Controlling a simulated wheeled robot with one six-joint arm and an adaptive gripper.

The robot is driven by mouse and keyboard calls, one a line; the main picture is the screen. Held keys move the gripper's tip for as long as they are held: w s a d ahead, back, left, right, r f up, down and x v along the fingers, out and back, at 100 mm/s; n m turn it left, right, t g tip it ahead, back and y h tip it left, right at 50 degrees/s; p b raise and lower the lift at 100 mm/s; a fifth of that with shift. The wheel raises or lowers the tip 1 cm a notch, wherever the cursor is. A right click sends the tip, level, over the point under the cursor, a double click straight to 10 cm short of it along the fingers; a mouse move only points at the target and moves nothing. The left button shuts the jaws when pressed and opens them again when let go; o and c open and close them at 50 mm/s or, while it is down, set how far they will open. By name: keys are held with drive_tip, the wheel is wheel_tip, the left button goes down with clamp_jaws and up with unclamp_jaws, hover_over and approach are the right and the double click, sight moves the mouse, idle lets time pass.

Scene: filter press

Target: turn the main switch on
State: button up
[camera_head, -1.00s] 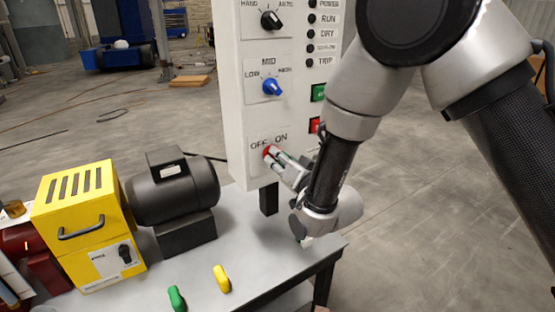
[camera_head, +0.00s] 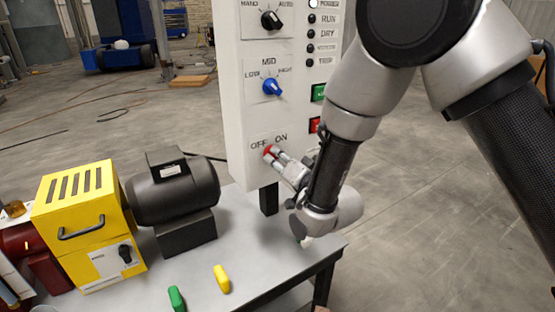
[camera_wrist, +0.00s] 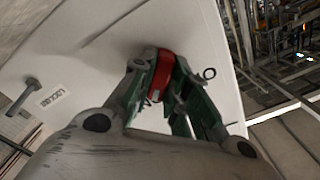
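The main switch is a red knob (camera_head: 268,151) under the OFF and ON labels, low on the white control panel (camera_head: 237,120). My gripper (camera_head: 277,158) reaches it from the lower right, with its fingertips at the knob. In the wrist view, the red knob (camera_wrist: 161,76) sits between the two fingers of my gripper (camera_wrist: 160,82), which touch it on both sides. The fingers hide part of the knob, and its exact angle is hard to read. The POWER lamp (camera_head: 313,4) at the top of the panel shows white.
A blue selector knob (camera_head: 272,88) and a black one (camera_head: 270,20) sit above the switch. Green (camera_head: 318,92) and red (camera_head: 314,125) buttons are close to my arm. A black motor (camera_head: 172,187) and yellow box (camera_head: 85,225) stand on the grey table (camera_head: 255,255).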

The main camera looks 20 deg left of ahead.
drive_tip(key=o, duration=0.4)
drive_tip(key=v, duration=1.2)
